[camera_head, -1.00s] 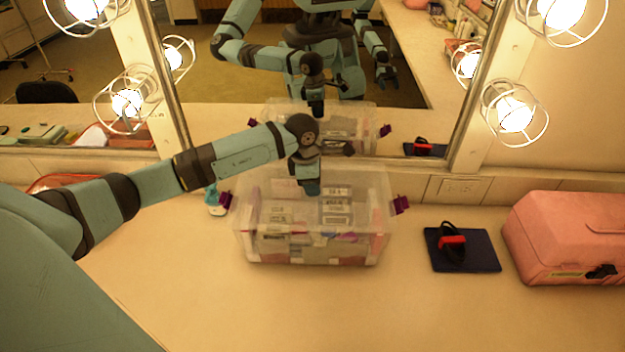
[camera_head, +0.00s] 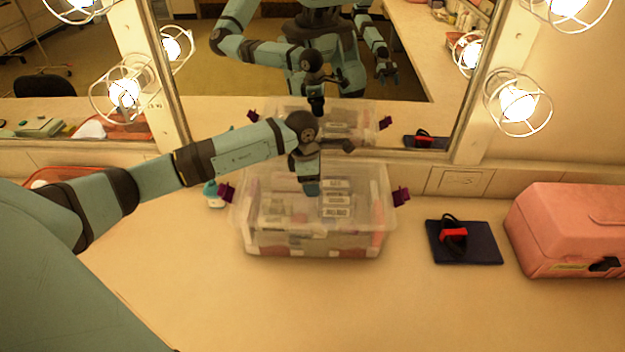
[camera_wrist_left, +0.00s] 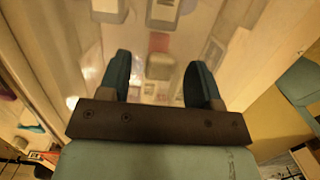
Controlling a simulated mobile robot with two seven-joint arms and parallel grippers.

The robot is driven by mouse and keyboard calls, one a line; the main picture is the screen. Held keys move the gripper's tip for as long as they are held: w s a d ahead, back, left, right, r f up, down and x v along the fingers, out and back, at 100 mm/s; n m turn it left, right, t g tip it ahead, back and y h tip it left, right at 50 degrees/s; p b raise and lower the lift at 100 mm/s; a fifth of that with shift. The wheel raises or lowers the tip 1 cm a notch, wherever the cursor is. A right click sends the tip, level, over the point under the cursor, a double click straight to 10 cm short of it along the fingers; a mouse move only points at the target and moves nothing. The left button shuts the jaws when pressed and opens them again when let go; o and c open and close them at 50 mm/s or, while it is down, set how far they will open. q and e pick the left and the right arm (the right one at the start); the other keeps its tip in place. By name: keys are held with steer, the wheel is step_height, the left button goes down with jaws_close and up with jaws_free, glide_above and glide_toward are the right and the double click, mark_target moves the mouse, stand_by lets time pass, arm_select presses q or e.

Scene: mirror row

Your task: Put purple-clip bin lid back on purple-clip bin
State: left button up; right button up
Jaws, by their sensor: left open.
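The clear purple-clip bin (camera_head: 312,245) stands on the counter below the mirror, with labelled packs inside. Its see-through lid (camera_head: 365,210) lies across the top, and its front edge seems to overhang a little. I cannot tell whether it is seated all round. Purple clips stick out at the left (camera_head: 226,192) and right (camera_head: 400,195). My left gripper (camera_head: 311,189) points down over the middle of the lid. In the left wrist view its two fingers (camera_wrist_left: 160,82) are apart with nothing clearly between them. Whether the fingertips touch the lid is unclear. My right gripper shows only as a mirror reflection.
A dark pad (camera_head: 465,243) with a red and black item (camera_head: 453,236) lies right of the bin. A pink case (camera_head: 570,232) stands at far right. A small teal-topped bottle (camera_head: 212,195) is beside the bin's left. Caged bulbs flank the mirror. The front counter is clear.

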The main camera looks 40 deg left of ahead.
arm_select(q)
step_height(320, 180, up, 20)
steer(key=s+a+p, duration=0.1)
steer(key=shift+a+f, duration=0.15)
steer(key=shift+a, duration=0.2)
stand_by(0.5)
steer(key=shift+s+f, duration=0.1)
stand_by(0.8)
